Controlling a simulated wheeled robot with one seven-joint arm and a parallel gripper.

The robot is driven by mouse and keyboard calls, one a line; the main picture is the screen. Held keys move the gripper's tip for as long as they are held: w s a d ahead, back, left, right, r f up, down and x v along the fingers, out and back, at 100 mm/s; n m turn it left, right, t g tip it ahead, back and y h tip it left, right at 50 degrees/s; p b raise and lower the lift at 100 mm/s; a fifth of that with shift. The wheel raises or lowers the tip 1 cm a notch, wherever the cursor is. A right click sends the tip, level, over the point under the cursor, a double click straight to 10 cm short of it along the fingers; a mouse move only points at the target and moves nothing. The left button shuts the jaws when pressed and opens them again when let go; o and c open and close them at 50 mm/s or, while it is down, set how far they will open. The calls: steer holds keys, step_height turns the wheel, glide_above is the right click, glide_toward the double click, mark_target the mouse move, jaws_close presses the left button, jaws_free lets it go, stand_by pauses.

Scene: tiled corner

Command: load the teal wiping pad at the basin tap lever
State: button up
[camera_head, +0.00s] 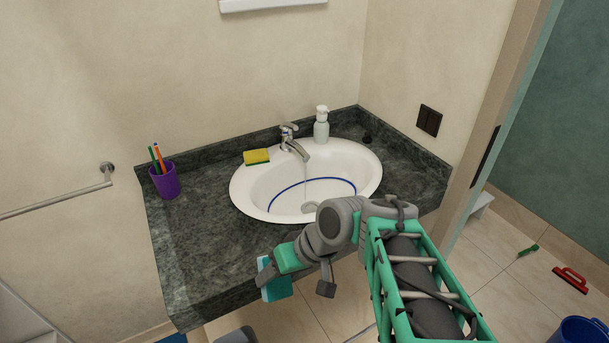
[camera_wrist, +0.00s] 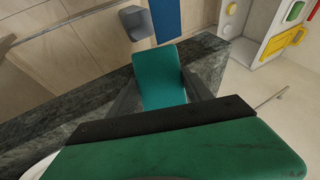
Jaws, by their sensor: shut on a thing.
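The teal wiping pad (camera_head: 277,289) is held in my gripper (camera_head: 268,275) at the front edge of the dark counter, left of and in front of the basin. In the wrist view the pad (camera_wrist: 160,75) sits between the two dark fingers, which are shut on it. The chrome tap (camera_head: 294,146) stands at the back of the white basin (camera_head: 248,193), with its lever (camera_head: 288,127) on top. My gripper is well apart from the lever. A thin pale line under the spout looks like running water. My arm hides the basin's front right part.
A yellow-green sponge (camera_head: 256,157) lies left of the tap, and a soap dispenser (camera_head: 321,125) stands right of it. A purple cup (camera_head: 164,182) with brushes stands at the counter's left end. The left counter (camera_head: 205,235) is clear. A towel rail (camera_head: 60,203) is at far left.

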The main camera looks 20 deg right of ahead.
mark_target(278, 283)
steer(key=s+r+p, duration=0.1)
steer(key=s+a+r+p, duration=0.1)
steer(key=s+p, duration=0.1)
steer(key=s+r+p, duration=0.1)
steer(key=r+p, duration=0.1)
steer(key=shift+s+a+r, duration=0.1)
steer(key=shift+s+a, duration=0.1)
steer(key=shift+a, duration=0.1)
stand_by(0.6)
